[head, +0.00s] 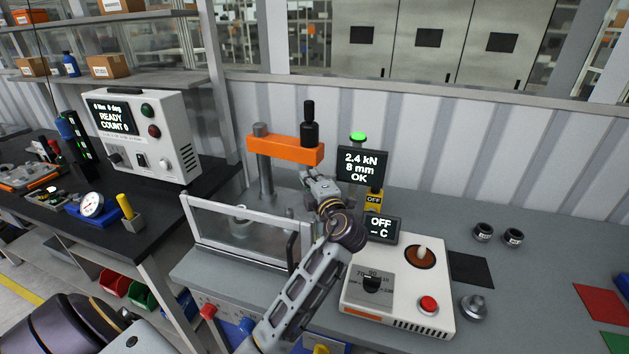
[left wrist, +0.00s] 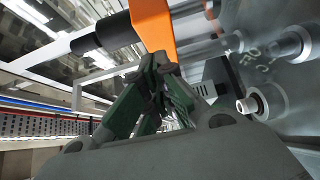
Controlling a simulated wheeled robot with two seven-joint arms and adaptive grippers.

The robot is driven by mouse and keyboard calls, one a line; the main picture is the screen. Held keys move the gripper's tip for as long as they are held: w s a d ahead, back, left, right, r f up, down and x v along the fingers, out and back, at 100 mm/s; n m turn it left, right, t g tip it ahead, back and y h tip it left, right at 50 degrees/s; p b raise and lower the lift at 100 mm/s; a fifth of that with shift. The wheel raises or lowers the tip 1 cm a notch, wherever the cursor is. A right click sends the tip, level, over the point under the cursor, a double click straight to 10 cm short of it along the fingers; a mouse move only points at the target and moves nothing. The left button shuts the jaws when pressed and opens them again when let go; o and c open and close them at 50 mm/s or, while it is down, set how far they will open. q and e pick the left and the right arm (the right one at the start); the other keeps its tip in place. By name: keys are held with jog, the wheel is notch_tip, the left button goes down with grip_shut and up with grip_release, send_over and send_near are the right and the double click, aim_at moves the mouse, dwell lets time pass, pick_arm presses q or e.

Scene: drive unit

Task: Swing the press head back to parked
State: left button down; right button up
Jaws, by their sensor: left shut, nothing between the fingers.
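The press head is an orange arm (head: 285,150) on a grey post (head: 263,175), with a black cylinder (head: 309,130) upright through its right end. In the left wrist view the orange arm (left wrist: 153,30) and black cylinder (left wrist: 105,36) stand just beyond my fingertips. My left gripper (head: 307,177) is just below the arm's right end in the head view, its fingers shut with nothing between them. It also shows in the left wrist view (left wrist: 160,68). I cannot tell whether the fingertips touch the arm. My right gripper is not in view.
A clear guard (head: 240,238) with a pale frame stands in front of the press. A display (head: 362,167) reads 2.4 kN, 8 mm, OK under a green lamp. A control box (head: 398,290) with a red button sits right of my forearm. Two dark rings (head: 483,232) lie farther right.

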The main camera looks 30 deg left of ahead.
aim_at(306, 157)
pick_arm(q)
jog(key=shift+w+a+p, duration=0.5)
jog(key=shift+w+a, duration=0.05)
jog(key=shift+w, duration=0.5)
jog(key=shift+w+a+p, duration=0.45)
jog(key=shift+w+a, duration=0.15)
jog(key=shift+w, duration=0.4)
jog(key=shift+w+a+p, duration=0.5)
jog(key=shift+w+a, duration=0.05)
jog(key=shift+w, duration=0.5)
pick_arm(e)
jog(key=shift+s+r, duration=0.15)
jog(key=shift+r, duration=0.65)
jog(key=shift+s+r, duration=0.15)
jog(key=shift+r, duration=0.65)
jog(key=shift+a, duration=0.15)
